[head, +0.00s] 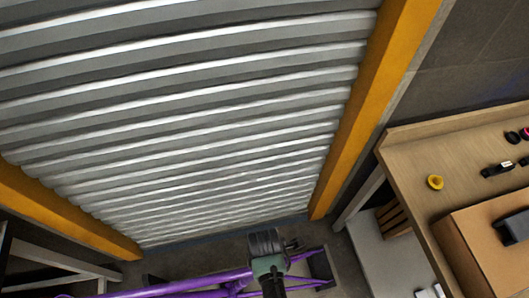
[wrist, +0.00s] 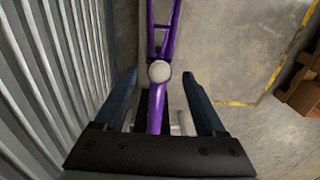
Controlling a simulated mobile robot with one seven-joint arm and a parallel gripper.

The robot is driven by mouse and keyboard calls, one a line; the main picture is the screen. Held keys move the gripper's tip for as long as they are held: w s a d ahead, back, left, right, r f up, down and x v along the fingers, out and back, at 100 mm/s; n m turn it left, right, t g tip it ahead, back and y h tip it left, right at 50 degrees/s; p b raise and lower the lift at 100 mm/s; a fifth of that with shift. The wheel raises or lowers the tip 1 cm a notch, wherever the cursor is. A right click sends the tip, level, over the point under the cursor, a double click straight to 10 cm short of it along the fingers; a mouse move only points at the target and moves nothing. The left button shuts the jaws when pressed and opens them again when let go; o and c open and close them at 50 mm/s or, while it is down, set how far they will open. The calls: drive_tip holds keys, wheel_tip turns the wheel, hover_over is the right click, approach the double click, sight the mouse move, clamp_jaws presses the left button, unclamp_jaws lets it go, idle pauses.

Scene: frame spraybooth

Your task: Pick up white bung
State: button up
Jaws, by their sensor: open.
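The white bung (wrist: 159,71) is a round off-white piece in the middle of the wrist view. It appears to sit at the purple frame (wrist: 156,115), whose tubes run above and below it. My gripper (wrist: 159,76) is open, with one dark blue finger on each side of the bung in the picture and a visible gap on both sides. How far the fingertips are above the bung, I cannot tell. In the head view the purple frame (head: 195,284) shows at the bottom, by the dark end of my arm. The bung cannot be made out there.
A ribbed metal shutter (head: 190,130) with yellow posts stands behind the frame. A wooden bench (head: 405,145) at right carries a yellow ring (head: 435,182), small dark items and a cardboard box (head: 485,250). Concrete floor (wrist: 235,50) is open right of the frame.

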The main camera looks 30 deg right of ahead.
drive_tip(key=shift+f, duration=0.35)
clamp_jaws()
idle(0.3)
